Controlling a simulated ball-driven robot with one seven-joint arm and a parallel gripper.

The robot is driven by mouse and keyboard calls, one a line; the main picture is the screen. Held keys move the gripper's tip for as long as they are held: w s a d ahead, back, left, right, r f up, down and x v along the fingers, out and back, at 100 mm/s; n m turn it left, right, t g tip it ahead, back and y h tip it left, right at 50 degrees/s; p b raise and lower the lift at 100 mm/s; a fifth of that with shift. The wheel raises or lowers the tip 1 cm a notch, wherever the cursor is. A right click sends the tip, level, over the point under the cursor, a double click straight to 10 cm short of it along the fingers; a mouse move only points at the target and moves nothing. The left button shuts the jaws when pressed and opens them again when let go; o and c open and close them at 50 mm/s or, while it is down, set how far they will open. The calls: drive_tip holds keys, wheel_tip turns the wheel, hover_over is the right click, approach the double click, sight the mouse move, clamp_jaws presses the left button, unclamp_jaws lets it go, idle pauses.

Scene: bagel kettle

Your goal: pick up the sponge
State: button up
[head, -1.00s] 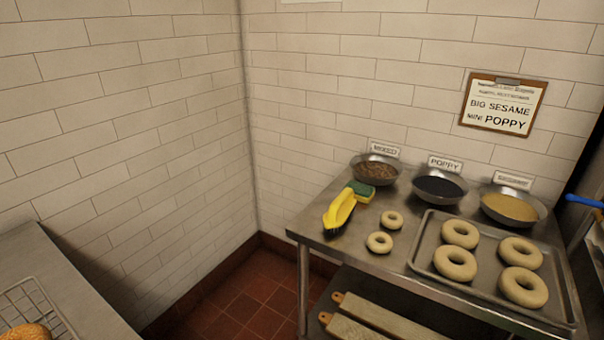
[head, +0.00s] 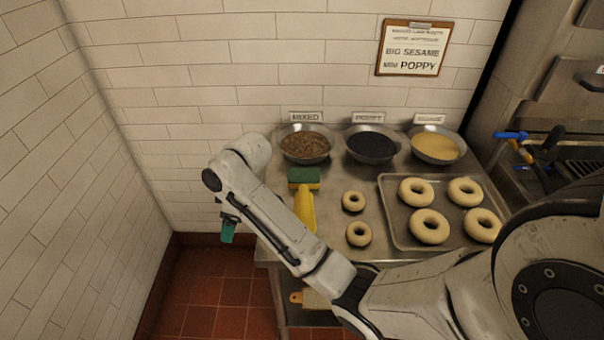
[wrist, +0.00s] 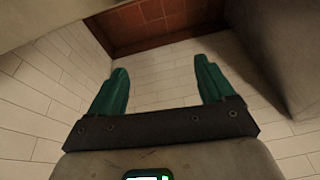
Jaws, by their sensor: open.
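The sponge (head: 304,178), green on top with a yellow edge, lies at the left of the steel table (head: 372,234), in front of the mixed-topping bowl. A yellow brush (head: 305,210) lies just in front of it, partly hidden by my arm. My gripper (head: 228,232), with teal fingers, hangs beyond the table's left edge, to the left of the sponge and apart from it. In the wrist view my gripper (wrist: 160,88) is open and empty, with wall and floor beyond its fingers. The sponge is not in the wrist view.
Bowls of mixed topping (head: 305,145), poppy (head: 372,146) and sesame (head: 436,146) line the back. Two small dough rings (head: 358,234) lie right of the brush. A tray (head: 388,206) holds larger rings. The wall (head: 190,100) stands close behind the table.

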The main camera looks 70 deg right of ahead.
drive_tip(key=s+d+r+g+h, duration=0.1)
drive_tip(key=d+r, duration=0.3)
drive_tip(key=d, duration=0.9)
wheel_tip(320, 180, up, 3)
drive_tip(key=n+g, duration=0.1)
drive_tip(key=g, duration=0.1)
hover_over(302, 174)
drive_tip(key=f, duration=0.1)
drive_tip(key=s+f, duration=0.1)
drive_tip(key=f, duration=0.1)
drive_tip(key=shift+d+f+h, duration=0.15)
drive_tip(key=shift+f+h, duration=0.1)
drive_tip(key=shift+h, duration=0.05)
drive_tip(key=shift+w+a+f+p, duration=0.15)
drive_tip(key=shift+f+p, duration=0.1)
drive_tip(key=shift+f, duration=0.8)
drive_tip(key=shift+w+f+p, duration=0.2)
drive_tip(key=shift+f, duration=0.9)
drive_tip(key=shift+w+a+f+p, duration=0.15)
drive_tip(key=shift+f+p, duration=0.1)
drive_tip(key=shift+f, duration=0.8)
drive_tip(key=shift+c, duration=0.4)
drive_tip(key=c, duration=0.7)
